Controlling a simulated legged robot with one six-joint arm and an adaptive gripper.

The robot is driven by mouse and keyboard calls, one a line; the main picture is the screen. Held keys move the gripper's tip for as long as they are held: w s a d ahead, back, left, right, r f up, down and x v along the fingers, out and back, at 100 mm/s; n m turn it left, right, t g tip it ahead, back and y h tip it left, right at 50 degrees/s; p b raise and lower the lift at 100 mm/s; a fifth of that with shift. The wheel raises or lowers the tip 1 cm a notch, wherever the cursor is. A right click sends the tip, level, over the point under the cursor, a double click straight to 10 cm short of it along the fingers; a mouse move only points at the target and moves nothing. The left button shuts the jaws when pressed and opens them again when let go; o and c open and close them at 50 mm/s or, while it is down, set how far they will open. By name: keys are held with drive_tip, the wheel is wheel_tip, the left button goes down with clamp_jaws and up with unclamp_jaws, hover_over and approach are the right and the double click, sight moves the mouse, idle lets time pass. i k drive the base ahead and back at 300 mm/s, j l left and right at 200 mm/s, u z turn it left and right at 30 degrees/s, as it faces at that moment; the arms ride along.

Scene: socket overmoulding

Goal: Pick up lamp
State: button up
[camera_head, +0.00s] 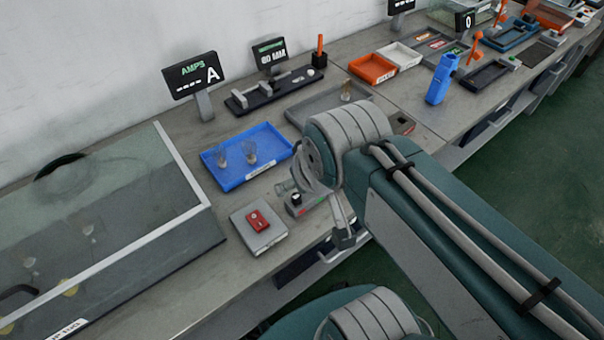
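Two clear glass lamps stand in the blue tray (236,182): one lamp (222,155) at the left and another lamp (250,153) near the middle. Another lamp (346,91) stands in the grey tray behind my arm. A small clear, glass-like piece (286,187) shows at the left of my wrist; I cannot tell whether it is a lamp. My gripper (343,222) seems to hang below my wrist, over the bench's front edge, to the right of the blue tray. My arm hides much of it, and its fingers are not clear.
A glass-covered case (110,215) fills the bench's left. A grey box with a red switch (258,221) and a small dark device (305,204) sit near the front edge. A display marked AMPS (194,76) stands behind. Orange and white trays (373,69) lie to the right.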

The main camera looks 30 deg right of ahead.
sight(346, 85)
drive_tip(key=l, duration=0.95)
drive_tip(key=i+l, duration=0.15)
drive_tip(key=l, duration=0.85)
